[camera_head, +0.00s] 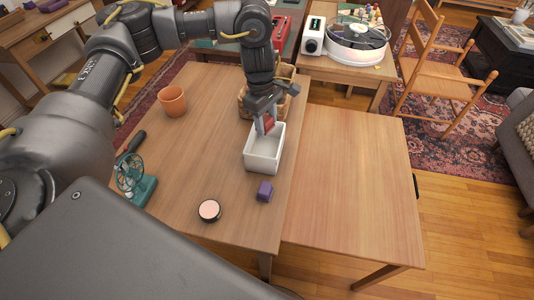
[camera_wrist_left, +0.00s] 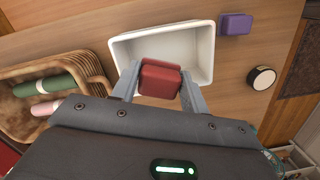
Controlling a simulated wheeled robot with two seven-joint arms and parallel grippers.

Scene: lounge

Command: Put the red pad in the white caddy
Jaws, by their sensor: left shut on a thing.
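The red pad (camera_head: 269,124) is a small red block between the fingers of my left gripper (camera_head: 266,126). In the left wrist view the red pad (camera_wrist_left: 160,79) shows between the two grey fingers, and the gripper (camera_wrist_left: 160,88) is shut on it. The white caddy (camera_head: 262,163) is an open box on the wooden table. The pad is over the far end of the caddy in the head view. In the left wrist view it overlaps the near wall of the caddy (camera_wrist_left: 204,50). Its exact height over the caddy is hard to tell. My right gripper is not in view.
A wicker basket (camera_wrist_left: 90,67) with rolled items stands beside the caddy. The adjoining right tabletop (camera_head: 350,190) is clear.

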